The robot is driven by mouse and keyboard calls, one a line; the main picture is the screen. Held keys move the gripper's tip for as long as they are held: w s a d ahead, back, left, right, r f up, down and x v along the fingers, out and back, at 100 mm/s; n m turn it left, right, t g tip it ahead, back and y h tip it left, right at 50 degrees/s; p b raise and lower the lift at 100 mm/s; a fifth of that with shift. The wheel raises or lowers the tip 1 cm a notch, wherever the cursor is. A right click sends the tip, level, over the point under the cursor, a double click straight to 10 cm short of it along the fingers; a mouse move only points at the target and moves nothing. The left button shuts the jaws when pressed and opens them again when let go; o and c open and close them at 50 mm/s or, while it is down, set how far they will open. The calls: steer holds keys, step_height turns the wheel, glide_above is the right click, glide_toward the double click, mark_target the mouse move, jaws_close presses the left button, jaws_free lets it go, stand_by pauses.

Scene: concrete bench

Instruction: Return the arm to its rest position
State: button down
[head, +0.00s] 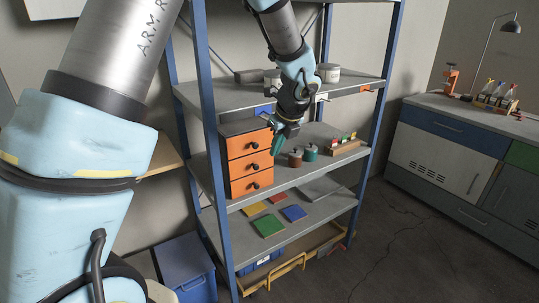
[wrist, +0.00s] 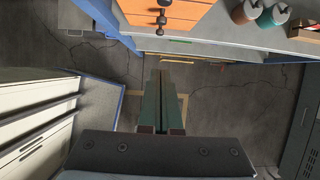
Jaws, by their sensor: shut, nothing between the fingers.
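My gripper (head: 277,144) is in front of the shelf unit in the head view, at the level of the orange drawers and just to their right in the picture. In the wrist view its two green fingers (wrist: 161,85) lie side by side, shut, with nothing between them. The arm reaches down to it from the top of the head view, in front of the upper shelf.
The shelf unit (head: 213,140) has blue posts and grey shelves. An orange drawer cabinet (head: 246,166), two small lidded pots (head: 310,153) and a wooden rack (head: 346,148) stand on the middle shelf. Coloured tiles (head: 268,226) lie below. A bench (head: 470,150) stands right; floor between is clear.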

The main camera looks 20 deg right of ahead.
steer(key=a+b+v, duration=0.1)
steer(key=v, duration=0.6)
steer(key=a+f+n+g, duration=0.2)
steer(key=a+f+n, duration=0.1)
steer(key=a+n, duration=1.3)
steer(key=s+a+f+n, duration=0.1)
steer(key=s+a+n, duration=0.2)
steer(key=a+n, duration=0.5)
steer(key=s+a+f+n+g+h, duration=0.1)
steer(key=s+a+n, duration=0.3)
steer(key=a+n, duration=0.4)
steer(key=shift+a+f+n, duration=0.3)
steer(key=shift+a+f, duration=0.1)
steer(key=shift+a, duration=0.2)
